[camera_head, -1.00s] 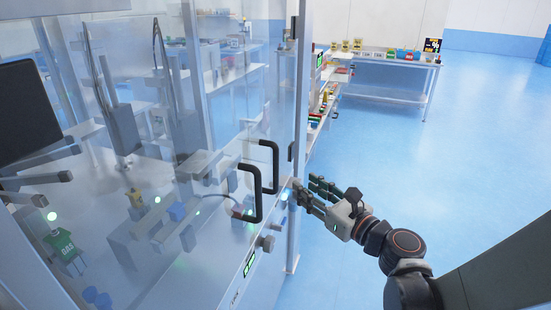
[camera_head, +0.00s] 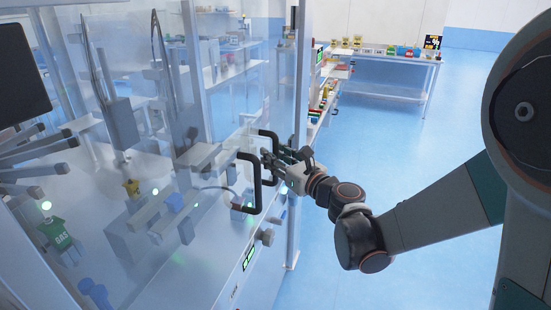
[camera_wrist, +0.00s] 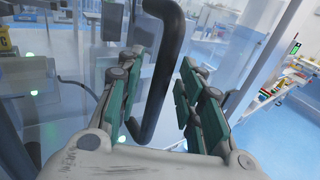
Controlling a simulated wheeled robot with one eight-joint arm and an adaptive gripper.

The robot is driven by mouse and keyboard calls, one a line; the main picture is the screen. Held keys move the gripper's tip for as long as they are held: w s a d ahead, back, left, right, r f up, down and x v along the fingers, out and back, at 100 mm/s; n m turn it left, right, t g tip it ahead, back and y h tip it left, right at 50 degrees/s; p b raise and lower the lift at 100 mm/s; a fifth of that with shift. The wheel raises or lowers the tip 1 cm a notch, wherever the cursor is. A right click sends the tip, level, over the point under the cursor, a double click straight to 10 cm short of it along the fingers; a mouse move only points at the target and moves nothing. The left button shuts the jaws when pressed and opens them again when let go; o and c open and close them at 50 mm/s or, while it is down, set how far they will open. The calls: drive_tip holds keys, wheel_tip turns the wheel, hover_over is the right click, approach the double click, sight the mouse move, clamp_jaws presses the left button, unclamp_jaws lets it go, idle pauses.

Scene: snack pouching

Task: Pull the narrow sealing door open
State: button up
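Two black bar handles stand side by side on the clear machine front: a nearer one (camera_head: 257,190) and a farther one (camera_head: 268,133). The clear panels (camera_head: 225,115) look shut. I cannot tell for sure which panel is the narrow sealing door. My gripper (camera_head: 272,160) is at the farther handle, with its fingers overlapping that handle in the head view. In the wrist view, my gripper (camera_wrist: 165,100) is open, with green-padded fingers apart. Contact is not clear.
Inside the machine stand a green GAS bottle (camera_head: 58,235) and grey fixtures. A grey knob (camera_head: 266,236) and a green display (camera_head: 248,260) sit below the handles. A table with small boxes (camera_head: 400,58) stands at the back. The blue floor on the right is clear.

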drive_tip(key=shift+w+a, duration=0.1)
clamp_jaws()
